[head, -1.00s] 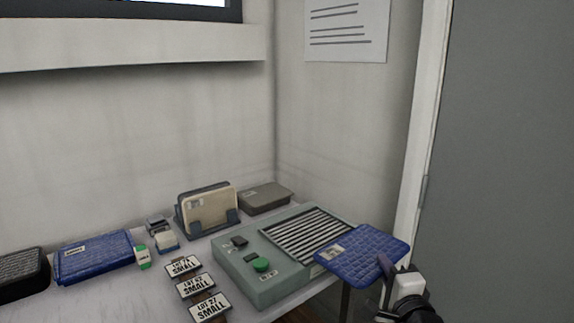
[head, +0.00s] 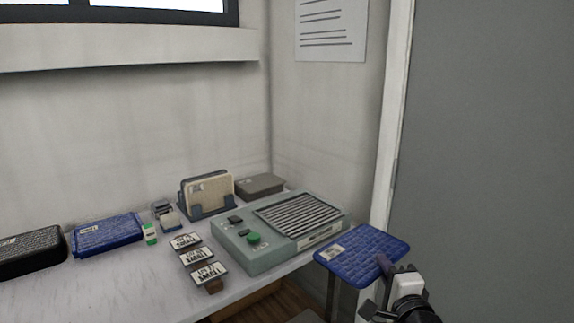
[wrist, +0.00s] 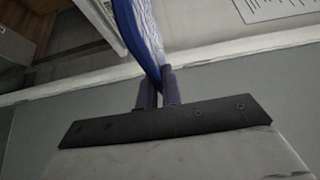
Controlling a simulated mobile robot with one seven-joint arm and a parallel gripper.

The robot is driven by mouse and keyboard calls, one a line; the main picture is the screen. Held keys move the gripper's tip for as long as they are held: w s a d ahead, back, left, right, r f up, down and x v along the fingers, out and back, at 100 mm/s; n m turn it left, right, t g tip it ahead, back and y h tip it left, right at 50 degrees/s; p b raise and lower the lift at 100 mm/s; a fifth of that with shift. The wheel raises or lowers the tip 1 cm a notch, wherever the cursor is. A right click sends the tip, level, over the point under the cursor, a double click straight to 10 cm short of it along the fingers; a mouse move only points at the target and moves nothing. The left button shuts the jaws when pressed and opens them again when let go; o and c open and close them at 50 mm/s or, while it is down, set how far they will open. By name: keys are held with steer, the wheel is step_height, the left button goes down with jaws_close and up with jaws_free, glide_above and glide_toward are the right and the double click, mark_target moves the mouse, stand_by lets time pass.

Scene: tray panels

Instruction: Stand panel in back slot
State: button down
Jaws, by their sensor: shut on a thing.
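My gripper (head: 386,266) is shut on the edge of a blue, grid-patterned panel (head: 360,252) with a pale label. The panel is held tilted, nearly flat, in the air to the right of the table. In the wrist view the two fingers (wrist: 158,88) pinch the panel (wrist: 139,30), which shows almost edge-on. A dark blue-grey rack (head: 196,212) stands at the back of the table, with a cream panel (head: 211,190) upright in its front. The slot behind the cream panel is mostly hidden, and I cannot tell if it is empty.
A grey-green machine (head: 276,258) with a ribbed top stands right of centre. Three label stands (head: 196,253) are to its left. A grey box (head: 259,186) is beside the rack. A blue case (head: 108,235) and black case (head: 32,254) lie left. The front left of the table is clear.

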steer(key=w+a+f, duration=0.3)
steer(key=a+f, duration=0.1)
steer(key=f, duration=0.3)
steer(key=w+a+f+h, duration=0.1)
steer(key=w+a+f, duration=0.2)
steer(key=f, duration=0.5)
steer(key=w+a+f, duration=0.3)
steer(key=a+f, duration=0.1)
steer(key=f, duration=0.3)
steer(key=s+a+f, duration=0.4)
steer(key=s+f, duration=0.1)
steer(key=f, duration=0.5)
steer(key=s+a+f+m, duration=0.1)
steer(key=s+a+f, duration=0.3)
steer(key=f, duration=0.6)
steer(key=shift+s+a+f+h, duration=0.2)
steer(key=shift+s+a+h, duration=0.2)
steer(key=shift+a, duration=0.25)
steer(key=shift+w, duration=0.15)
